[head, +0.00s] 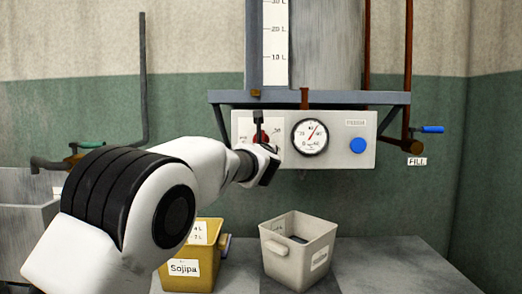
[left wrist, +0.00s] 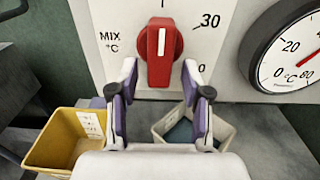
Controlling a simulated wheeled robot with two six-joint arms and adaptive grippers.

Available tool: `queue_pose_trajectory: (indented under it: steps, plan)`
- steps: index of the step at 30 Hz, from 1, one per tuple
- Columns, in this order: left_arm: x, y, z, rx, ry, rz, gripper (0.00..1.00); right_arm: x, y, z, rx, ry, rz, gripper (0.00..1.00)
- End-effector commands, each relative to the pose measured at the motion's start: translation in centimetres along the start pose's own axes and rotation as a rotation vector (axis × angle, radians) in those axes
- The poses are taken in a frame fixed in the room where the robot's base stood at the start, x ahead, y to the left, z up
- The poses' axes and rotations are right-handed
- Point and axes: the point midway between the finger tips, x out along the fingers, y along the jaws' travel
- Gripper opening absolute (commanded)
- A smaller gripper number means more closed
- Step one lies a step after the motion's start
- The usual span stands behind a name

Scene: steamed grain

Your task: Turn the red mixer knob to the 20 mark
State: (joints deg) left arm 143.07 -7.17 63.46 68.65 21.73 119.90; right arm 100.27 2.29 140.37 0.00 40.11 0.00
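The red mixer knob (left wrist: 161,62) is on the white panel in the left wrist view, its grip bar upright with a white line on it. A tick shows above it; "30" is at its upper right, and a partly hidden number ending in 0 is at lower right. The 20 label is not in that view. My left gripper (left wrist: 160,82) is open, its two fingers on either side of the knob's lower end with gaps visible. In the head view the left gripper (head: 266,160) partly covers the knob (head: 260,137). My right gripper is not in view.
A round temperature gauge (head: 311,137) and a blue button (head: 358,145) are right of the knob on the panel. Below stand a yellow Sojipa bin (head: 205,235) and a white bin (head: 300,250) on the grey counter. A blue-handled fill valve (head: 430,129) is at right.

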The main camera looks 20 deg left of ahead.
Motion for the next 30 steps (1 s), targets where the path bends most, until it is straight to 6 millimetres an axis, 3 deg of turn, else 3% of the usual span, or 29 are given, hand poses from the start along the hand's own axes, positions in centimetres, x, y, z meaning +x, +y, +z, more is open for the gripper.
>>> queue_pose_trajectory:
  steps: [8,11,21,25,30]
  plan:
    - [-0.6,0.0,0.2,0.000,-0.002,0.001,0.48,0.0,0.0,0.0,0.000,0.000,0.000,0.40]
    - [-2.0,-0.1,0.3,0.003,-0.003,0.001,0.48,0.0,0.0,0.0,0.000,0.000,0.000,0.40]
    - [-10.3,-0.1,0.2,0.004,-0.003,0.000,0.48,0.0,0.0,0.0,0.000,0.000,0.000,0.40]
    - [-11.8,0.0,0.1,0.002,-0.001,0.000,0.48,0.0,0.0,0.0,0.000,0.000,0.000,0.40]
    - [-12.1,0.0,0.0,0.000,-0.001,0.000,0.48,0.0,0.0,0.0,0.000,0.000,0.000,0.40]
